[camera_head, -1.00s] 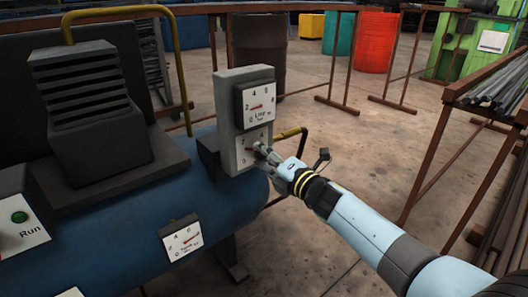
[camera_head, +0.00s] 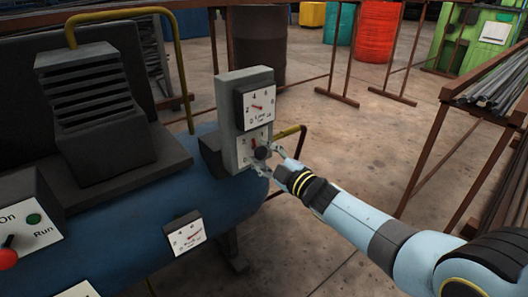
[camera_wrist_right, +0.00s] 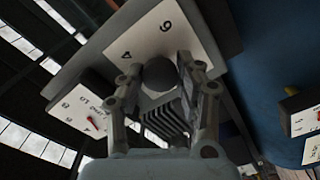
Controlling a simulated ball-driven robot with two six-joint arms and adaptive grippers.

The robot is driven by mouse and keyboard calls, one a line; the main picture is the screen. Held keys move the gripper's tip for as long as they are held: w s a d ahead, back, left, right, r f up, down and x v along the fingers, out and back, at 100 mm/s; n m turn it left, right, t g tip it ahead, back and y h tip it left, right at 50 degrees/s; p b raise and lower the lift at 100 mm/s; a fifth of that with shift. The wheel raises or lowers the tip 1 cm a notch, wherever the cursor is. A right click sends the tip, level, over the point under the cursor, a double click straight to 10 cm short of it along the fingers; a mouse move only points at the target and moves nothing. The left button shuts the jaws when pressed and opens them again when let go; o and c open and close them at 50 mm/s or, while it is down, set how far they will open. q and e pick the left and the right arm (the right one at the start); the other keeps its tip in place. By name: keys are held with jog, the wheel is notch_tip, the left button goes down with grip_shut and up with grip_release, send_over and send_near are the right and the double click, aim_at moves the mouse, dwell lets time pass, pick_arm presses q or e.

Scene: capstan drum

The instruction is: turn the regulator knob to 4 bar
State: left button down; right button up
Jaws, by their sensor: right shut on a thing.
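The dark round regulator knob (camera_head: 262,152) sits on a white numbered dial plate low on the grey regulator box (camera_head: 232,125). My right gripper (camera_head: 268,160) is shut on the knob, one finger on each side of it. In the right wrist view the knob (camera_wrist_right: 160,75) shows between the two fingers (camera_wrist_right: 158,82), with the plate's 4 and 6 beyond. Above the knob is the line gauge (camera_head: 259,106). Its red needle leans up and left, seemingly between 2 and 4. My left gripper is in neither view.
The blue compressor tank (camera_head: 130,215) carries a tank gauge (camera_head: 185,235) and a control panel (camera_head: 30,225) with a red-knobbed switch. A yellow pipe (camera_head: 290,133) runs just behind the regulator. A rack of metal bars (camera_head: 490,90) stands right; the floor between is open.

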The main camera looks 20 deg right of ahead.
jog(key=m+p, duration=0.1)
jog(key=m, duration=0.2)
jog(key=shift+m, duration=0.4)
jog(key=m, duration=0.2)
jog(key=shift+m, duration=0.3)
jog(key=shift+s+f+m+p, duration=0.1)
jog(key=shift+m+p, duration=0.3)
jog(key=shift+m, duration=0.8)
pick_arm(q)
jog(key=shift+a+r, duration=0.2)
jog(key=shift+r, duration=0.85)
pick_arm(e)
jog(key=shift+m, duration=1.1)
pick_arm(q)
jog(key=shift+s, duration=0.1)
pick_arm(e)
jog(key=shift+f, duration=0.1)
jog(key=o, duration=1.2)
